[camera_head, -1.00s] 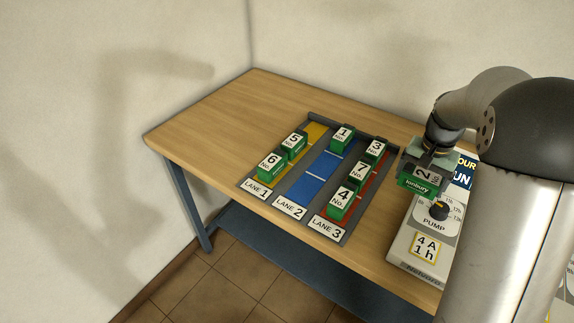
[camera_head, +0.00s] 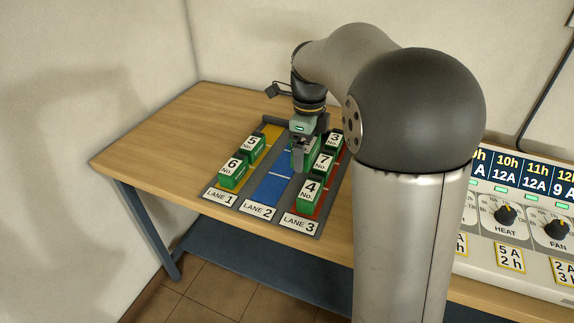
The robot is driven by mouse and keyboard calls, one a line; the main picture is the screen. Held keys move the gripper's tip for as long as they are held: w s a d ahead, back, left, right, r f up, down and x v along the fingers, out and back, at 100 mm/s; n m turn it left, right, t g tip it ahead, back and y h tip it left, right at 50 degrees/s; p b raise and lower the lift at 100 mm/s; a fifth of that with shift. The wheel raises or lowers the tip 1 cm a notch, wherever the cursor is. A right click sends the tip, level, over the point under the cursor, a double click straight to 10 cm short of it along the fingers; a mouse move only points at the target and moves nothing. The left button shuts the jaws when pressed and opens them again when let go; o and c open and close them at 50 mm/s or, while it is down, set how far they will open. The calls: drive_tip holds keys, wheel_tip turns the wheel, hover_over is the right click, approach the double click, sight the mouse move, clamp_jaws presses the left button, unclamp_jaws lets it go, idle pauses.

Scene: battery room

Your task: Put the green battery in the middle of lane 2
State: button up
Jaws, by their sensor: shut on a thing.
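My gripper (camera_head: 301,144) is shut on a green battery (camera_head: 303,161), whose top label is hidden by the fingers. The battery is upright over the blue lane 2 (camera_head: 267,190), around its middle to back part. I cannot tell whether it touches the lane floor. The front of lane 2 is bare blue, with a white dividing line. The back end of lane 2, where battery No. 1 stood, is hidden behind my gripper.
Yellow lane 1 holds batteries No. 5 (camera_head: 253,145) and No. 6 (camera_head: 233,172). Red lane 3 holds No. 3 (camera_head: 334,140), No. 7 (camera_head: 322,163) and No. 4 (camera_head: 309,195), close to the held battery. A charger panel (camera_head: 520,262) stands at right. The table's left is clear.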

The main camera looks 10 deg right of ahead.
drive_tip(key=w+a+f+p, duration=0.1)
drive_tip(key=w+f+p, duration=0.15)
drive_tip(key=w, duration=0.65)
hover_over(287, 163)
drive_tip(key=f, duration=0.6)
drive_tip(key=shift+s+f, duration=0.2)
drive_tip(key=shift+s, duration=0.1)
drive_tip(key=shift+w+f+p, duration=0.3)
drive_tip(key=shift+f, duration=1.6)
drive_tip(key=shift+f, duration=0.2)
drive_tip(key=o, duration=1.2)
drive_tip(key=shift+c, duration=0.2)
